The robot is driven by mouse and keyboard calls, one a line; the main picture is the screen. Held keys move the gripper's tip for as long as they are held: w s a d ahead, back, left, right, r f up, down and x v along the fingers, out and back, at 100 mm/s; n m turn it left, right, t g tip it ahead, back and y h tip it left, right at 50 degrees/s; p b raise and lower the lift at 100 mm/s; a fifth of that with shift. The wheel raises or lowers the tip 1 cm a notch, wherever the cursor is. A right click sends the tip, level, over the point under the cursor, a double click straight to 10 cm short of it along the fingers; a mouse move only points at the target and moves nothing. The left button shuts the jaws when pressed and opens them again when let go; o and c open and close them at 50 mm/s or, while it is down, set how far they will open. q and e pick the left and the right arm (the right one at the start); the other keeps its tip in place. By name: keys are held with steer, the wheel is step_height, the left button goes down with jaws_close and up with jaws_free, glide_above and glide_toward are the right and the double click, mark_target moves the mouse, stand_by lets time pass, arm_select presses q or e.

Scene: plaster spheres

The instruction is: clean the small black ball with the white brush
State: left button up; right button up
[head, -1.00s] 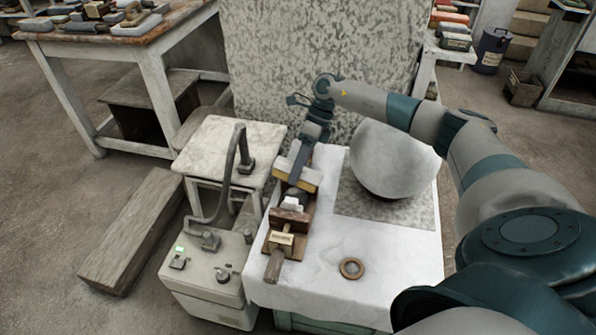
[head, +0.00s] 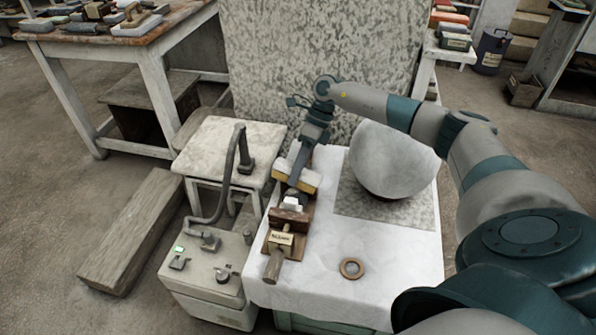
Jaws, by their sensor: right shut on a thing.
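My right gripper (head: 301,159) reaches down over the narrow wooden holder (head: 267,243) on the white-covered table. It is shut on a pale block with a yellowish lower edge, which looks like the white brush (head: 297,177). The brush is held over the far part of the holder; I cannot tell whether it touches anything there. A small whitish thing (head: 293,202) shows just in front of the brush. I cannot make out the small black ball; it may be hidden under the brush. My left gripper is not in view.
A brown ring (head: 352,268) lies on the table's near part. A grey machine with a bent hose (head: 226,190) stands to the left. The near table cloth is mostly clear.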

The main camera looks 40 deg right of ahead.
mark_target(310, 172)
steer(key=shift+s+f, duration=0.2)
steer(key=shift+f, duration=0.05)
steer(key=shift+s+d+f, duration=0.2)
steer(key=shift+s+f, duration=0.1)
steer(key=shift+s, duration=0.25)
steer(key=shift+s+d, duration=0.25)
steer(key=shift+s, duration=0.05)
steer(key=shift+s+d, duration=0.15)
steer(key=shift+d, duration=0.1)
steer(key=shift+s+d+f, duration=0.15)
steer(key=shift+s+d, duration=0.45)
steer(key=shift+s, duration=0.2)
steer(key=shift+w+a+r, duration=0.4)
steer(key=shift+w+a, duration=0.05)
steer(key=shift+w, duration=0.25)
steer(key=shift+w+a, duration=0.15)
steer(key=shift+a, duration=0.05)
